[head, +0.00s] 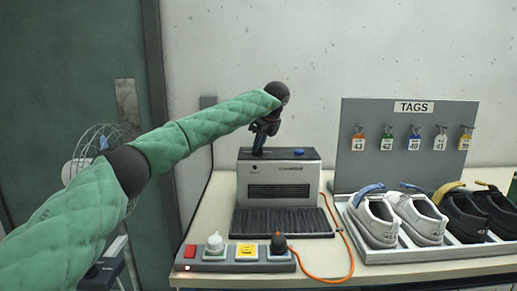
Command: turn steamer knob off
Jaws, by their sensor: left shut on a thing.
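The steamer (279,174) is a grey box with a dark top and a vented front, standing on the bench. My left gripper (258,150) points down at the left part of its top. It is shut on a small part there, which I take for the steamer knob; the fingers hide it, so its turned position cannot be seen. A low blue knob or button (299,152) shows uncovered on the right of the top. My right gripper is not in view.
In front lies a power strip (214,266) with a red switch (190,250) and plugs; an orange cable (346,262) curls beside it. Right are a shoe rack (378,257) with shoes and a TAGS board (417,110). A wire-cage fan (97,143) stands left behind my arm.

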